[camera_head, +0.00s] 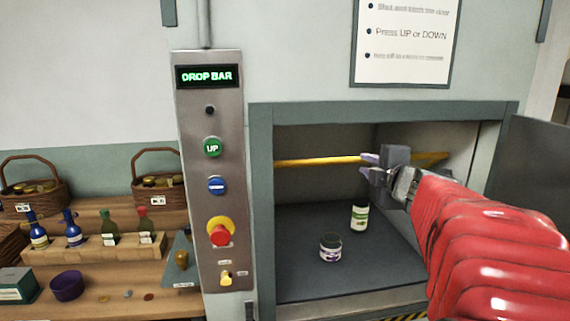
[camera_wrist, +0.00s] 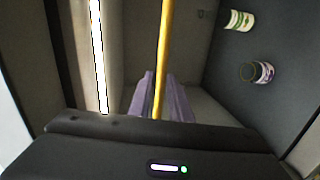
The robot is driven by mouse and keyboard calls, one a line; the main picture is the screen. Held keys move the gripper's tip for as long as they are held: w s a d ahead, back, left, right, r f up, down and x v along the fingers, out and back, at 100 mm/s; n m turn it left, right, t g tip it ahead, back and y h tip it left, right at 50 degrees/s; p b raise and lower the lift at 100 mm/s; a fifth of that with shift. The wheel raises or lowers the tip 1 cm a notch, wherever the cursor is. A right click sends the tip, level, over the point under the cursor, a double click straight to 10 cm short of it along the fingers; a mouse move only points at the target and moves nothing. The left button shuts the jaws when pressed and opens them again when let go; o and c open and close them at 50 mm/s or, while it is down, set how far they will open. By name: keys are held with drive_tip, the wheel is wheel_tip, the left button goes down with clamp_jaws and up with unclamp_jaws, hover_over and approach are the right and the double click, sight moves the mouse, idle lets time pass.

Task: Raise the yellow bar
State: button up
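The yellow bar (camera_head: 315,161) runs level across the opening of a wall compartment, near its top. My gripper (camera_head: 370,167) reaches in from the right, with its lavender fingertips at the bar's middle in the head view. In the wrist view the yellow bar (camera_wrist: 163,50) runs upright through the picture and lines up between the two fingers of my gripper (camera_wrist: 160,92). The fingers stand a small gap apart. I cannot tell whether they touch the bar. Part of the bar is hidden behind my gripper.
A panel (camera_head: 210,130) left of the opening reads DROP BAR, with a green UP button (camera_head: 212,147), a blue button (camera_head: 217,186) and a red stop knob (camera_head: 220,235). An open door (camera_head: 535,170) is at right.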

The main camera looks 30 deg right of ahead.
drive_tip(key=a+m, duration=0.1)
drive_tip(key=a+m+h, duration=0.1)
drive_tip(key=a, duration=0.1)
drive_tip(key=a+m+h, duration=0.1)
drive_tip(key=m, duration=0.1)
drive_tip(key=shift+a+r+g, duration=0.25)
drive_tip(key=shift+a+g, duration=0.05)
drive_tip(key=shift+a, duration=0.05)
clamp_jaws()
drive_tip(key=s+a+f+m+g+y, duration=0.2)
drive_tip(key=s+a+f, duration=0.4)
drive_tip(key=a, duration=0.4)
drive_tip(key=s+a+f+m+g+y, duration=0.3)
drive_tip(key=s+a+f, duration=0.4)
drive_tip(key=a, duration=0.4)
drive_tip(key=s+a+f+m+g+y, duration=0.2)
drive_tip(key=s+a+f+m+g, duration=0.1)
drive_tip(key=s+a+f, duration=0.3)
drive_tip(key=a+f+m, duration=0.1)
drive_tip(key=a+f, duration=0.1)
drive_tip(key=a, duration=0.2)
drive_tip(key=shift+s+a+f+g, duration=0.15)
drive_tip(key=shift+a+f+g, duration=0.1)
drive_tip(key=shift+f+g, duration=0.15)
